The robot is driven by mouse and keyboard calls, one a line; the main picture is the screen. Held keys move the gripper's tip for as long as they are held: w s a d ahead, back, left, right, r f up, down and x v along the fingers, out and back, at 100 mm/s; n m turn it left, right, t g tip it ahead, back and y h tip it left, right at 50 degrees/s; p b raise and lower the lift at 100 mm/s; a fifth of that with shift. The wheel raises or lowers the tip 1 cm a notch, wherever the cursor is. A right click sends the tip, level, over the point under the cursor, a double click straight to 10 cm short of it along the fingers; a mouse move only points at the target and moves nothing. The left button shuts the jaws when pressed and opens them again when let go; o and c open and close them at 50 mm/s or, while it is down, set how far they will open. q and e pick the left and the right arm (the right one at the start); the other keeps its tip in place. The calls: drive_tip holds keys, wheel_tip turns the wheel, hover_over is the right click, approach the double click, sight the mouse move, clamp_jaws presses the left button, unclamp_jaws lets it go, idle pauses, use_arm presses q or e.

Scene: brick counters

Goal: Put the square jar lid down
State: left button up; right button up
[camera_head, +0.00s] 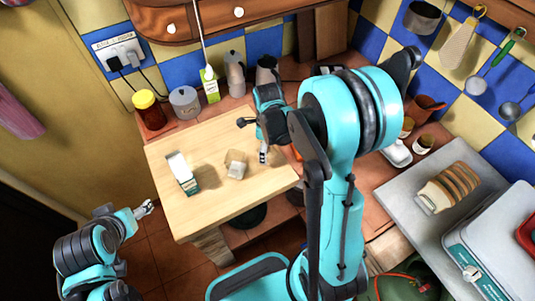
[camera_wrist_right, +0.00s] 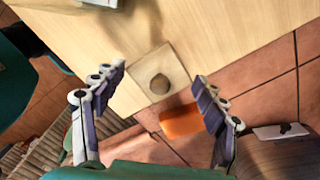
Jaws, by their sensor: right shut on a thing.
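My right gripper (camera_head: 254,140) is over the right part of the wooden board (camera_head: 215,205). In the right wrist view its fingers (camera_wrist_right: 160,73) are shut on the square jar lid (camera_wrist_right: 140,82), a pale square plate with a round brown knob. The lid overlaps the board's edge in that view; its height above it is hard to judge.
A white and green carton (camera_head: 183,174) stands on the board's left part. A yellow-lidded jar (camera_head: 149,110) and a grey canister (camera_head: 185,103) stand behind. An orange thing (camera_wrist_right: 182,120) lies beside the board. Sliced bread (camera_head: 449,187) is at right. The board's front is clear.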

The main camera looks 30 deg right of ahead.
sight(268, 153)
drive_tip(key=shift+f+b, duration=0.4)
drive_tip(key=shift+f, duration=1.15)
drive_tip(key=shift+f, duration=0.1)
drive_tip(key=o, duration=0.6)
drive_tip(key=shift+f, duration=0.1)
drive_tip(key=o, duration=0.4)
